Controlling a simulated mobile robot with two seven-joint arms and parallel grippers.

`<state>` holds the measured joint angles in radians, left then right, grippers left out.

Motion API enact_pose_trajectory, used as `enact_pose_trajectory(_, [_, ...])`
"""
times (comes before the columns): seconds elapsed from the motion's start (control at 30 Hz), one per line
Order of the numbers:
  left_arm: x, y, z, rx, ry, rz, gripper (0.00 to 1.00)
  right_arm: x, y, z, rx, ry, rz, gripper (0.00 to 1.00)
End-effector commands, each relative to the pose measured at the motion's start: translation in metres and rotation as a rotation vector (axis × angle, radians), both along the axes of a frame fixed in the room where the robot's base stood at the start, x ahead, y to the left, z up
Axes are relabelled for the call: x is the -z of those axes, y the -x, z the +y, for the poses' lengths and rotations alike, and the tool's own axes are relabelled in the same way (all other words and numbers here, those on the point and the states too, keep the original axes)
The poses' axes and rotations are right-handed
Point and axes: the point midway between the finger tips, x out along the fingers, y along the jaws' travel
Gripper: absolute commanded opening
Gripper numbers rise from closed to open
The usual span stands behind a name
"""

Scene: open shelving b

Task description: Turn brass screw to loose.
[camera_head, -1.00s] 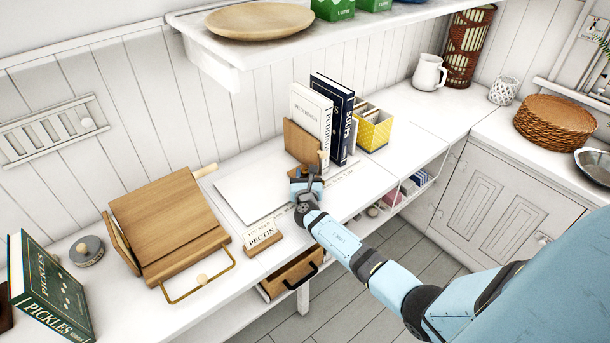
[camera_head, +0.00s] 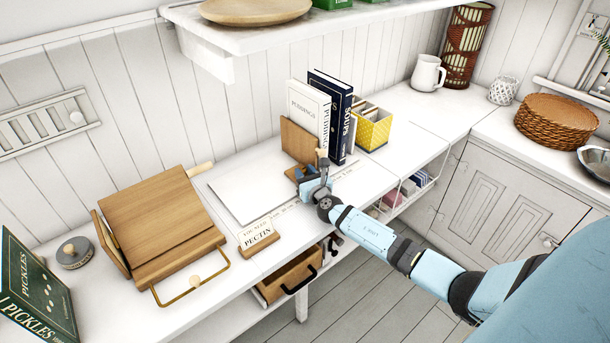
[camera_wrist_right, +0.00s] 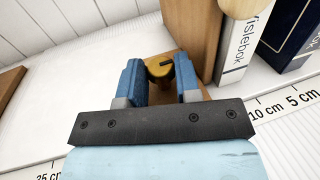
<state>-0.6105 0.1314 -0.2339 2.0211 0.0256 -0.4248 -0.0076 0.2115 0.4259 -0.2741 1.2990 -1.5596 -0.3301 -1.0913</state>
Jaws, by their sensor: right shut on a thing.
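The brass screw (camera_wrist_right: 160,70) shows in the right wrist view as a round brass head with a dark slot, at the foot of a wooden bookend (camera_wrist_right: 190,30). My right gripper (camera_wrist_right: 158,76) has its two blue fingers on either side of the screw head and is shut on it. In the head view the right gripper (camera_head: 310,177) is at the front of the wooden bookend (camera_head: 297,140), and the screw is hidden there. My left gripper is not in view.
White "Puddings" (camera_head: 307,108) and dark "Soups" (camera_head: 338,105) books stand against the bookend. A yellow card box (camera_head: 374,131) stands right. A "Pectin" sign (camera_head: 258,237) and wooden stand (camera_head: 160,220) are left.

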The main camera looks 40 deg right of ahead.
Motion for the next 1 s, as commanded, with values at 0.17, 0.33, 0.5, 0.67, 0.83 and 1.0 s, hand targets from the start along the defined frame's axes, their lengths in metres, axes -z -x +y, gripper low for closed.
enact_pose_trajectory(0.17, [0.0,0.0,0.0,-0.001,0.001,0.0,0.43,0.0,0.0,0.0,0.0,0.0,0.0,0.56])
enact_pose_trajectory(0.33, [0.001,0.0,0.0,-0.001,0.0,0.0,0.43,0.0,0.0,0.0,0.001,0.0,0.0,0.56])
enact_pose_trajectory(0.5, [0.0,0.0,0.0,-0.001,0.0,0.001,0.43,0.0,0.004,0.001,0.001,0.0,0.0,0.56])
enact_pose_trajectory(0.67, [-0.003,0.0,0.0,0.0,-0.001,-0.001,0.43,0.0,0.027,0.004,0.001,0.002,0.001,0.56])
enact_pose_trajectory(0.83, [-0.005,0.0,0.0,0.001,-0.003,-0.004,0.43,0.001,0.066,0.011,0.0,0.001,0.002,0.56])
enact_pose_trajectory(1.0, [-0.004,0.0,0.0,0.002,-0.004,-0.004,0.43,0.001,0.102,0.017,-0.001,0.001,0.002,0.56])
